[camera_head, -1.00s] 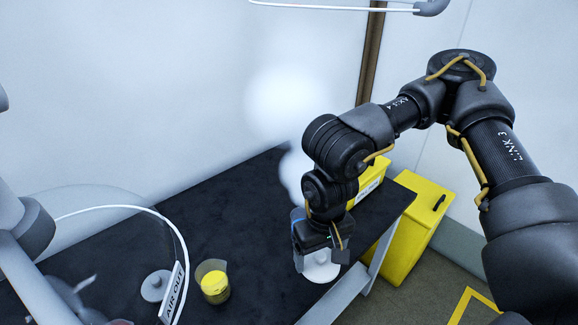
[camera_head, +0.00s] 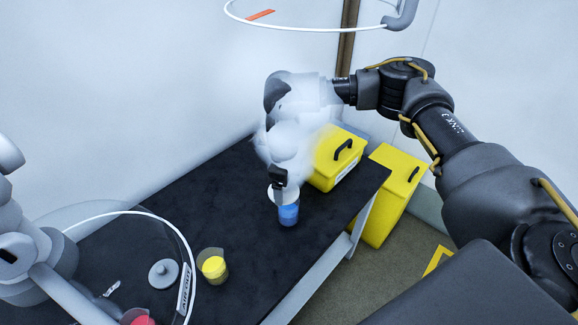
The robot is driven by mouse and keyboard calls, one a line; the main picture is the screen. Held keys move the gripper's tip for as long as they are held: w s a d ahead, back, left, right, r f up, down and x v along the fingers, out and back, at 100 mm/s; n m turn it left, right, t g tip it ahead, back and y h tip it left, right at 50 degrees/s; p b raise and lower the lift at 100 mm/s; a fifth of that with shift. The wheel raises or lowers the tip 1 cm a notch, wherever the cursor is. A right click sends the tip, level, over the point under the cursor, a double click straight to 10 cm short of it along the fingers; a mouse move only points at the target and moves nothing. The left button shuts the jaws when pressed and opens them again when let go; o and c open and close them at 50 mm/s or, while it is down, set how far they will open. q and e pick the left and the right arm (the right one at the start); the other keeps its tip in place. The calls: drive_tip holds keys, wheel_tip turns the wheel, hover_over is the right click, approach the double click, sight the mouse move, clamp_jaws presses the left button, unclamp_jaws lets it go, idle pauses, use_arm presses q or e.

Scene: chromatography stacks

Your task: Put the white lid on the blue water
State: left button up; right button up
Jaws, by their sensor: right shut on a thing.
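My right gripper (camera_head: 280,183) points down over the far part of the dark table and is shut on the white lid (camera_head: 281,197). A white haze covers the wrist and much of the gripper. The lid is a pale disc at the mouth of the clear beaker of blue water (camera_head: 289,215), which stands upright on the table. I cannot tell whether the lid touches the rim. My left gripper is not in view.
A beaker of yellow liquid (camera_head: 213,267), a loose grey lid (camera_head: 163,273) and a red beaker (camera_head: 138,318) stand nearer on the table (camera_head: 245,235). A white hose loop crosses the left side. Yellow boxes (camera_head: 338,165) (camera_head: 388,200) are at the right.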

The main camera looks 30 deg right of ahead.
sight(289, 190)
drive_tip(key=m, duration=0.1)
drive_tip(key=d+m, duration=0.1)
drive_tip(key=m, duration=0.1)
drive_tip(key=w+m+p, duration=0.1)
drive_tip(key=shift+d, duration=0.3)
drive_tip(key=shift+w+d+f+m, duration=0.1)
drive_tip(key=shift+w+d+m, duration=0.1)
drive_tip(key=shift+m, duration=0.4)
drive_tip(key=shift+w+d+m, duration=0.1)
drive_tip(key=shift+d+m, duration=0.05)
drive_tip(key=shift+m, duration=0.45)
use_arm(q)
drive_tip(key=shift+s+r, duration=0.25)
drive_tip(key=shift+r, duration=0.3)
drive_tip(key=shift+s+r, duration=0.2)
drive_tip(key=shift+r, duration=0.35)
use_arm(e)
drive_tip(key=shift+f, duration=0.1)
drive_tip(key=shift+f, duration=0.15)
wheel_tip(289, 190, down, 5)
drive_tip(key=b, duration=0.4)
drive_tip(key=shift+r, duration=0.2)
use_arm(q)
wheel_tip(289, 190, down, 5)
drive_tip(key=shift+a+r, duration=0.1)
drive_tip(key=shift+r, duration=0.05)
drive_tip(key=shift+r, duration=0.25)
use_arm(e)
drive_tip(key=shift+r, duration=0.1)
